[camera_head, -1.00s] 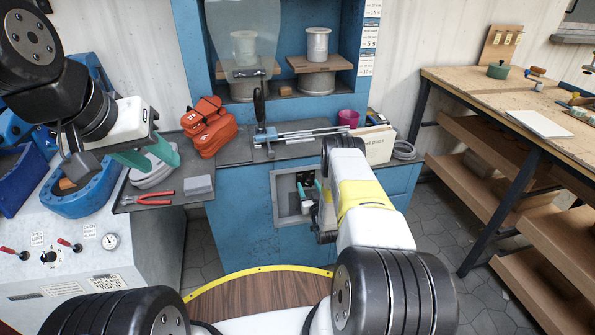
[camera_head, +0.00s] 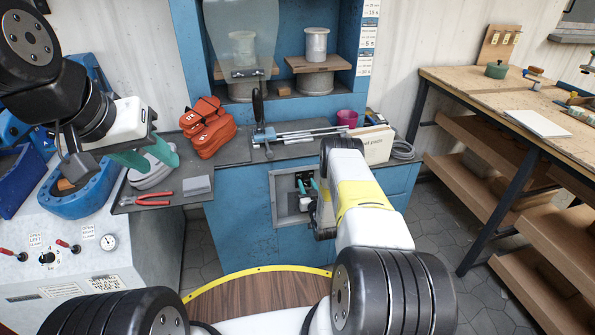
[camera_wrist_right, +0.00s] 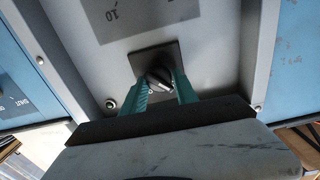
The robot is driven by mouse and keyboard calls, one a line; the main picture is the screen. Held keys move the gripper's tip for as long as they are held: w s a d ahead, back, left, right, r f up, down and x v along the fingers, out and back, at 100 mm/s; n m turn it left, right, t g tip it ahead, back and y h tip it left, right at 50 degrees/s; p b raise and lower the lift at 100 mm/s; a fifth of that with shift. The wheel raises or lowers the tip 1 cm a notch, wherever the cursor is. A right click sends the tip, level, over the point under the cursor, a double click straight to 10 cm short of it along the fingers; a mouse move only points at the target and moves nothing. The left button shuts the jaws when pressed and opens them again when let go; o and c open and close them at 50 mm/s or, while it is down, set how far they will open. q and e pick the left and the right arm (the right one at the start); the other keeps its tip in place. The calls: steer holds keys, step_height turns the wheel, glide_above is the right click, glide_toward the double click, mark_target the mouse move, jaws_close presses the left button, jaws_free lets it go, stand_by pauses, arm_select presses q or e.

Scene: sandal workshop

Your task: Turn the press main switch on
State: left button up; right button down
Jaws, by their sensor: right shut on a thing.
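The press main switch is a dark rotary knob (camera_wrist_right: 158,80) with a light pointer mark on a square black plate. It sits in the grey recessed panel (camera_head: 281,205) on the front of the blue press. My right gripper (camera_wrist_right: 160,88) is shut on the knob, one teal finger on each side. In the head view the right gripper (camera_head: 308,187) reaches into the recess, and the knob is largely hidden there. The pointer looks tilted in the wrist view. My left gripper (camera_head: 148,156) is open and empty above the grey sandal shapes (camera_head: 153,176) at the left.
Orange sandal forms (camera_head: 208,127), red pliers (camera_head: 147,200) and a grey block (camera_head: 198,185) lie on the dark shelf. A workbench (camera_head: 480,90) stands at the right.

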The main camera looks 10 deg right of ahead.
steer(key=shift+d, duration=0.1)
steer(key=m, duration=0.4)
steer(key=shift+d, duration=0.1)
steer(key=m, duration=0.4)
steer(key=shift+d+f+m, duration=0.1)
steer(key=shift+m, duration=0.2)
steer(key=m, duration=0.4)
steer(key=shift+f+m, duration=0.1)
steer(key=shift+m, duration=0.2)
steer(key=shift+f+m, duration=0.1)
steer(key=shift+m, duration=2.1)
steer(key=shift+s, duration=0.1)
steer(key=c, duration=1)
jaws_free()
